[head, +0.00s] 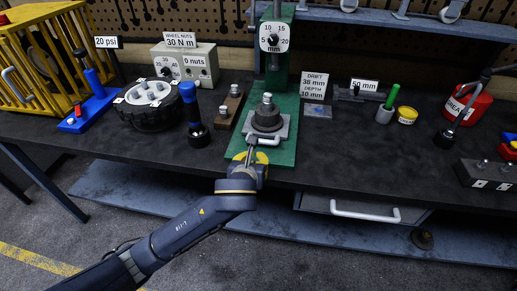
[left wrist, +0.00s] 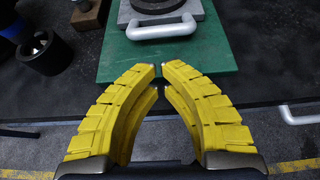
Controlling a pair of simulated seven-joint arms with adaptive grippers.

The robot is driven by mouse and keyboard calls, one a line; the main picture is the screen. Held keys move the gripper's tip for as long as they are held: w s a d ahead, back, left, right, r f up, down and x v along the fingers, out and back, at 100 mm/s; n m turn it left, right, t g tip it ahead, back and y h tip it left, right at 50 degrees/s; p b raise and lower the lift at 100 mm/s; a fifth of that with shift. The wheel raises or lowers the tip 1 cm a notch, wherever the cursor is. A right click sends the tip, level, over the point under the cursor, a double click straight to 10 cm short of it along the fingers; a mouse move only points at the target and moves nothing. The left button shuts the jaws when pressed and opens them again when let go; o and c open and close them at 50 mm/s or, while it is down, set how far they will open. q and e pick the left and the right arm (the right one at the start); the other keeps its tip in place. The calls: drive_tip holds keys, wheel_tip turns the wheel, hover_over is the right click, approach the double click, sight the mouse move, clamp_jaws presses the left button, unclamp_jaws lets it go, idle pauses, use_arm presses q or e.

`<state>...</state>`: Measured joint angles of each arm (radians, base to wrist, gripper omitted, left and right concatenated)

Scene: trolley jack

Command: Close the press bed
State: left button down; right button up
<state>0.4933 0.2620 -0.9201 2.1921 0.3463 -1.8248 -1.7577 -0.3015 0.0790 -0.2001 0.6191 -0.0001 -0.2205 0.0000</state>
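The press bed (head: 284,131) is a grey plate with a pale bar handle on its front edge, on the green press base (head: 283,157). A dark round block with a bright bolt stands on the plate, in front of the green column with the dial (head: 274,37). In the left wrist view the handle (left wrist: 162,30) lies ahead of my fingertips. My left gripper (head: 251,149) is in front of the handle, its yellow fingers (left wrist: 160,67) brought together with almost no gap and nothing between them. Contact with the handle is not visible. My right gripper is out of view.
A blue-handled tool (head: 195,115) in a black socket and a wheel (head: 150,105) stand to the left. A drawer handle (head: 365,212) sticks out below the bench.

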use_arm(q)
drive_tip(key=x, duration=0.6)
drive_tip(key=shift+w+r, duration=0.2)
drive_tip(key=shift+w+d+f, duration=0.1)
drive_tip(key=shift+w+d, duration=0.05)
drive_tip(key=shift+w, duration=0.55)
drive_tip(key=shift+w, duration=0.1)
